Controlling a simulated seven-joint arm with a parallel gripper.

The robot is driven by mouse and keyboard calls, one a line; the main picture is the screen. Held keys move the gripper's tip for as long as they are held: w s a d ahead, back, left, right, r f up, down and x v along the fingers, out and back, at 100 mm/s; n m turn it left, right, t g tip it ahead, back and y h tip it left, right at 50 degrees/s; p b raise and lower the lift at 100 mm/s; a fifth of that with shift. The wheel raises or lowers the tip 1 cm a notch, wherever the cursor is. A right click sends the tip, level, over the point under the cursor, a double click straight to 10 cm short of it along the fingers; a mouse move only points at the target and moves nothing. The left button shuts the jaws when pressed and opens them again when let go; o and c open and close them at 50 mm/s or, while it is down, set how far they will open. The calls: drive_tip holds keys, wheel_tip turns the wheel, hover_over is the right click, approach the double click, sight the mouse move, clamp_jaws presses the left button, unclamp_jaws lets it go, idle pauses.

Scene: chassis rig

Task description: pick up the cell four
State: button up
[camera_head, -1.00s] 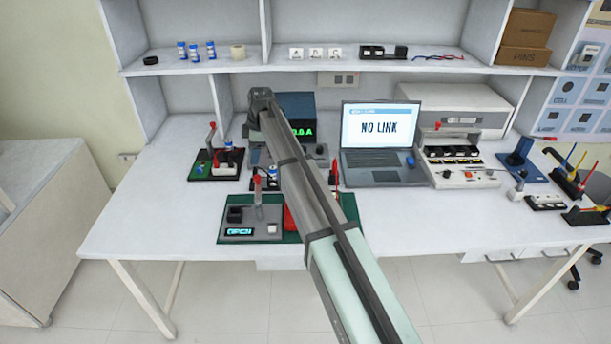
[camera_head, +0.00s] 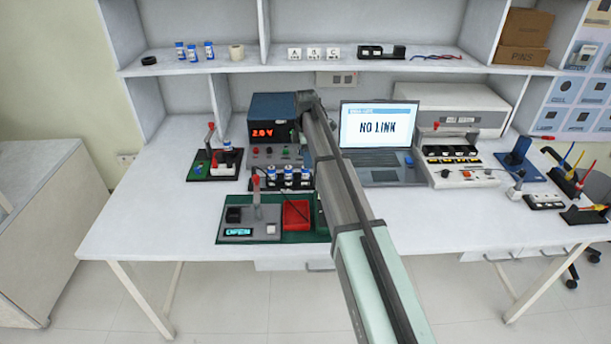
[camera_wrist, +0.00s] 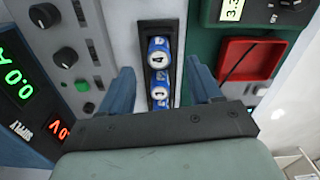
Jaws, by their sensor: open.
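Cell four (camera_wrist: 158,58), a blue and white cylinder with a "4" on its top, stands in a narrow dark rack (camera_wrist: 160,28) in the wrist view. Two more blue and white cells (camera_wrist: 160,79) stand in line below it there. The rack with cells also shows in the head view (camera_head: 288,185), where I cannot read the numbers. My gripper (camera_wrist: 161,84) is open and empty, with one blue finger on each side of the row of cells. In the head view my arm hides the gripper.
A power supply (camera_head: 272,132) stands behind the rack. A green mat with a red tray (camera_head: 296,213) and a grey device (camera_head: 250,230) lies in front. A laptop (camera_head: 380,140) is to the right.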

sight(305, 174)
drive_tip(key=shift+w+f, duration=0.1)
drive_tip(key=shift+f, duration=3.05)
drive_tip(key=shift+c, duration=0.2)
clamp_jaws()
drive_tip(key=shift+r, duration=0.1)
